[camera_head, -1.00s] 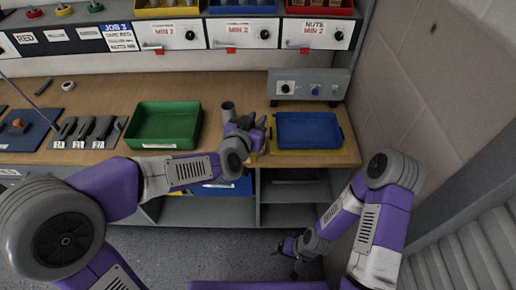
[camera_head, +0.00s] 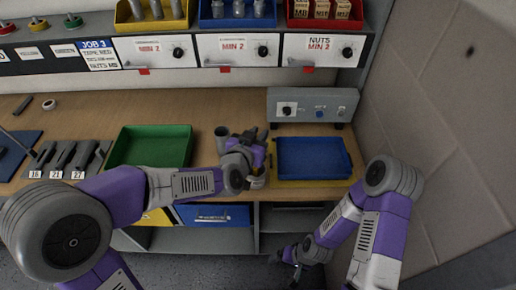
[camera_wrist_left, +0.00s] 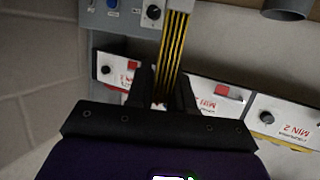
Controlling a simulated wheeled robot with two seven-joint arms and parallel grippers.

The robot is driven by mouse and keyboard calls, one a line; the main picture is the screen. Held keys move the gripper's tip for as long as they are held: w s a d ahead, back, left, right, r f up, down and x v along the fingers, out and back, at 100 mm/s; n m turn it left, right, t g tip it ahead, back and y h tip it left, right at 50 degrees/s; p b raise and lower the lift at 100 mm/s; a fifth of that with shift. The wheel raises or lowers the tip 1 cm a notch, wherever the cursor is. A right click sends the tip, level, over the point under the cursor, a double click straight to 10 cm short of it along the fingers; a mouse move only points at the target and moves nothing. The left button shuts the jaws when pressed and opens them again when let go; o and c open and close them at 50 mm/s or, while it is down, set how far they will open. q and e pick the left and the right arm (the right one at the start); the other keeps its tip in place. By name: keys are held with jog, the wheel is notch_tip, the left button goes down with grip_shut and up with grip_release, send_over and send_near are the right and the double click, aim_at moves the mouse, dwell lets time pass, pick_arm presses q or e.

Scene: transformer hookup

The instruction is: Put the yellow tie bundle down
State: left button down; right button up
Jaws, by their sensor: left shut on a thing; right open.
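My left gripper (camera_head: 250,145) is over the bench between the green tray (camera_head: 114,160) and the blue tray (camera_head: 314,158), close to a grey cylinder (camera_head: 222,138). In the left wrist view its fingers (camera_wrist_left: 164,88) are shut on the yellow tie bundle (camera_wrist_left: 172,50), a bunch of thin yellow and black strips. A light grey piece is at the bundle's far end. In the head view the gripper largely hides the bundle. I cannot tell whether it touches the bench. My right gripper (camera_head: 292,258) is open and empty, low in front of the bench's lower shelf.
The blue tray sits on a yellow mat (camera_head: 352,180). A grey box with knobs (camera_head: 313,105) stands behind it, and a wall is to the right. Dark tools (camera_head: 65,155) lie at the left. Drawers (camera_head: 236,49) with bins above line the back. Bare bench shows behind the green tray.

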pick_arm(q)
notch_tip(320, 180, down, 4)
jog(key=shift+r+b, duration=0.1)
jog(key=shift+b, duration=0.5)
jog(key=c, duration=1)
grip_release()
